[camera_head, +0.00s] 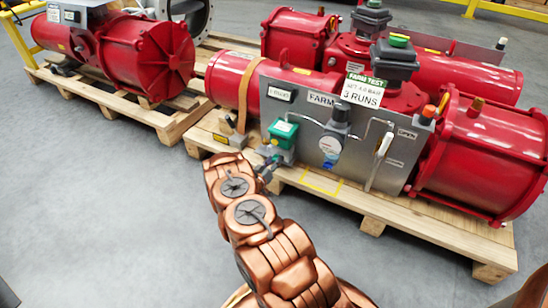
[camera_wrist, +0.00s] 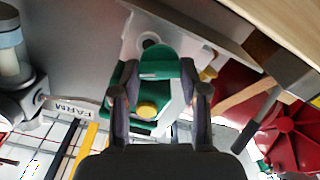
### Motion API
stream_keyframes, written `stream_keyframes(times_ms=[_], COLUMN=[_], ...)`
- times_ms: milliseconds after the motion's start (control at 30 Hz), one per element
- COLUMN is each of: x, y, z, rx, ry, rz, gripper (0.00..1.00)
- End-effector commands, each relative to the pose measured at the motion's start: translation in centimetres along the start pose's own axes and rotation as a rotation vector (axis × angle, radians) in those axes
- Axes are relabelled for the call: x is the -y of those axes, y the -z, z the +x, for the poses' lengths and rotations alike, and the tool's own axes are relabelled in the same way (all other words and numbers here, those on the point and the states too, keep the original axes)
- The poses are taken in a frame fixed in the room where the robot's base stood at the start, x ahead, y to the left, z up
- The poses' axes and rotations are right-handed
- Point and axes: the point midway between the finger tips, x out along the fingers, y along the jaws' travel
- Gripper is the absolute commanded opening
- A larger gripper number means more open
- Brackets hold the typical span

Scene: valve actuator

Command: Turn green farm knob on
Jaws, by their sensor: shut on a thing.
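The green farm knob (camera_wrist: 158,68) sits between the two dark fingers of my gripper (camera_wrist: 161,90) in the wrist view. The gripper is shut on it. Green housing and a yellow round part (camera_wrist: 147,110) show just below the knob. In the head view, a green box (camera_head: 283,136) with a white label is mounted on the grey FARM panel (camera_head: 305,115). My gripper (camera_head: 267,168) is at the lower left of this box, at the end of my copper-coloured arm. The fingertips and their contact are too small to tell there.
A blue-grey gauge unit (camera_head: 331,148) and a white-handled lever (camera_head: 384,145) are on the panel, right of the green box. Red actuator cylinders (camera_head: 480,155) rest on a wooden pallet (camera_head: 430,222). An orange strap (camera_head: 239,108) runs to the left. The grey floor in front is clear.

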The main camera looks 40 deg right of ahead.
Motion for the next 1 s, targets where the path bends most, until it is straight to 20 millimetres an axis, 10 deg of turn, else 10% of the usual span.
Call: stream_keyframes(times_ms=[1000], x=[0.30], y=[-0.20], z=[0.06], rx=[0.001], ry=[-0.004], rz=[-0.924], gripper=[0.09])
